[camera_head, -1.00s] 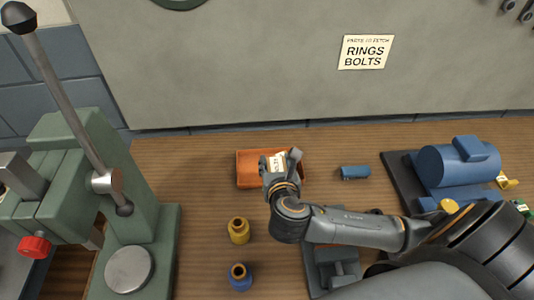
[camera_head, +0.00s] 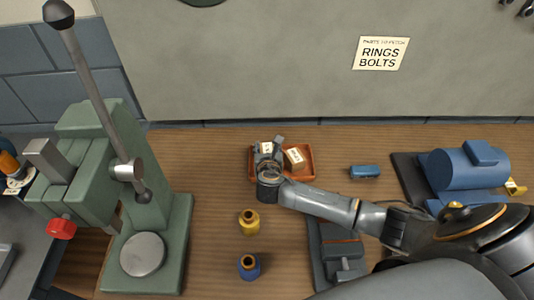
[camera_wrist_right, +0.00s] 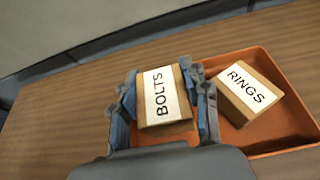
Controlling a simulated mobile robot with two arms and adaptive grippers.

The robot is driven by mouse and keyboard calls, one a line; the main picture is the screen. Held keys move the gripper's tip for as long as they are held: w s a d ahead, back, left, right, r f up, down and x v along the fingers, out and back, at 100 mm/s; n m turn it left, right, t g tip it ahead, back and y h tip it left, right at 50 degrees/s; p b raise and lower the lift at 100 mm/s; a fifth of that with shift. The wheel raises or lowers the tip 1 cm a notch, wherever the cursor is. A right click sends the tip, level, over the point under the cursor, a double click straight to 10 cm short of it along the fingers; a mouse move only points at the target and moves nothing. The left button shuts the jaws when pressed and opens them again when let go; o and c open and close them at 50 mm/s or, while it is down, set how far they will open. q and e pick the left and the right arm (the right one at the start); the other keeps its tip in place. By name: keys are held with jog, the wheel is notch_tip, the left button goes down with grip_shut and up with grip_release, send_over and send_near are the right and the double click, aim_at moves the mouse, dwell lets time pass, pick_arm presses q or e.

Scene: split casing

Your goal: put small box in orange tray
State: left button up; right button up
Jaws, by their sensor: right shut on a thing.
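A small tan box labelled BOLTS (camera_wrist_right: 158,105) is between the fingers of my right gripper (camera_head: 268,150), which is shut on it. The box also shows in the head view (camera_head: 266,148). The orange tray (camera_head: 306,173) lies on the bench under and right of the gripper. In the right wrist view the held box covers part of the tray's left side (camera_wrist_right: 262,136); I cannot tell its height above the tray. A second tan box labelled RINGS (camera_wrist_right: 247,93) sits inside the tray, right of the gripper. My left gripper is not in view.
A green press (camera_head: 150,220) stands on the left. A small blue block (camera_head: 365,172) and a blue motor-like machine (camera_head: 465,170) are on the right. A note (camera_head: 381,54) hangs behind.

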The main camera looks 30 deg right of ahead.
jog(key=shift+w+f+p, duration=0.2)
jog(key=shift+f+p, duration=0.1)
jog(key=shift+f, duration=1.4)
jog(key=shift+f, duration=0.15)
jog(key=o, duration=1.4)
jog(key=shift+s, duration=0.1)
jog(key=shift+c, duration=0.2)
jog(key=v, duration=1.2)
jog(key=shift+r+b, duration=0.2)
jog(key=shift+b, duration=0.15)
